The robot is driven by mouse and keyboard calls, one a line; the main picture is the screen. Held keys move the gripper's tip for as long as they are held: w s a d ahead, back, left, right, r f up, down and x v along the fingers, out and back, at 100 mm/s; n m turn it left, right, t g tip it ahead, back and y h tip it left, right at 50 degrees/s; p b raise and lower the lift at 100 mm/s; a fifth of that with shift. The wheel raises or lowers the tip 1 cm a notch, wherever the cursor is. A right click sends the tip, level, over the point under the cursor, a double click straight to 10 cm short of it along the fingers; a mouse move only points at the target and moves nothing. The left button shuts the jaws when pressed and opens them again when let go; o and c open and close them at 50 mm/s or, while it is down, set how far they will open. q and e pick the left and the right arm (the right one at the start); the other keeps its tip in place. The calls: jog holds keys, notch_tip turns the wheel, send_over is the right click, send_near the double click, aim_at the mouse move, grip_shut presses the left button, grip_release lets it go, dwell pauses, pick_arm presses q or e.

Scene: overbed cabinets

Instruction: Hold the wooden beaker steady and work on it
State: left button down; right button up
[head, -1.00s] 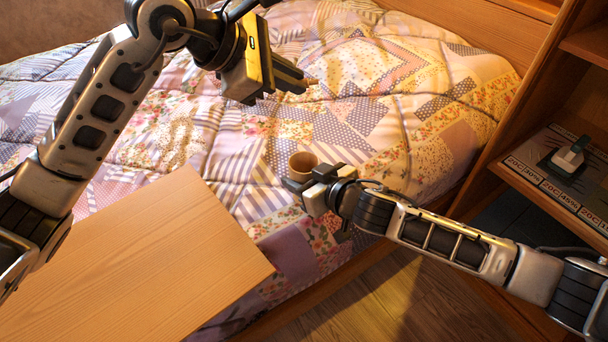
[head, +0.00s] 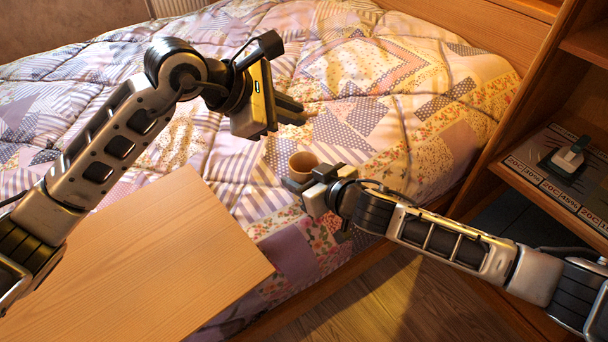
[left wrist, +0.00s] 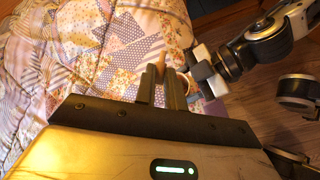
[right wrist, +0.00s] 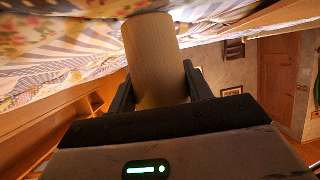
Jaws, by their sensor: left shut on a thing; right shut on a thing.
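The wooden beaker (head: 302,161) is a small tan cup with its open mouth up, above the bed's near right side. My right gripper (head: 312,180) is shut on it; the right wrist view shows the beaker's pale wooden side (right wrist: 155,60) between the two fingers. My left gripper (head: 296,112) is above and behind the beaker, apart from it. It is shut on a thin brown stick-like thing (left wrist: 162,58), whose tip pokes out past the fingers in the left wrist view. Most of this thing is hidden by the fingers, so I cannot tell what it is.
A patchwork quilt (head: 400,110) covers the bed below both grippers. A wooden board (head: 130,265) fills the lower left. A wooden shelf unit (head: 535,110) stands at the right, with a small green and white object (head: 568,160) on it. Wooden floor shows at the lower right.

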pick_arm(q)
jog(key=shift+f, duration=3.5)
jog(key=c, duration=1.8)
grip_release()
jog(key=shift+o, duration=0.2)
jog(key=shift+r, duration=0.1)
jog(key=shift+v, duration=2.5)
